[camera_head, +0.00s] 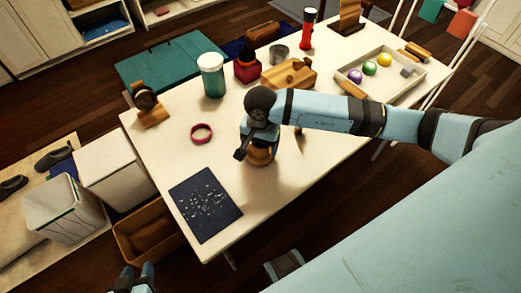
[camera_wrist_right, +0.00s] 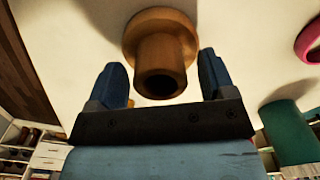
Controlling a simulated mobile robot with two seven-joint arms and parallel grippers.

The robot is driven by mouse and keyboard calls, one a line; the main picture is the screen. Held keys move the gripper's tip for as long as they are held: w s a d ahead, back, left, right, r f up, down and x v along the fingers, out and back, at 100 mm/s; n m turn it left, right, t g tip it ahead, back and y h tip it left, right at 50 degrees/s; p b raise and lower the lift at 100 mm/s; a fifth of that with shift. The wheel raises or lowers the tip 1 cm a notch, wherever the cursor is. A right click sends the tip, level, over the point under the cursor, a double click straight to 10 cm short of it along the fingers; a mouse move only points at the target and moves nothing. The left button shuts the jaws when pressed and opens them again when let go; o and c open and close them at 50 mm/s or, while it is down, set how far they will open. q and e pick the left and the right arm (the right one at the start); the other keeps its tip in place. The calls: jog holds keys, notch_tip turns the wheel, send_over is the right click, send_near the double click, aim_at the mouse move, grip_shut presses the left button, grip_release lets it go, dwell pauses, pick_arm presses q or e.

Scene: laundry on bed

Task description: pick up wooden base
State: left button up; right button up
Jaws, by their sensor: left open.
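The wooden base (camera_head: 262,156) stands on the white table under my right gripper, partly hidden by it in the head view. In the right wrist view the wooden base (camera_wrist_right: 160,50) shows a round flange and a hollow stem. My right gripper (camera_wrist_right: 162,75) is open, with one finger on each side of the stem and a visible gap on both sides. My right gripper (camera_head: 250,145) also shows in the head view, over the table's middle. My left gripper (camera_head: 135,280) is open and empty at the bottom edge, off the table.
A tray (camera_head: 407,87) with coloured balls lies at right. The front right tabletop is clear.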

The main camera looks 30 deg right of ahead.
jog(key=c, duration=0.9)
jog(key=shift+r, duration=0.1)
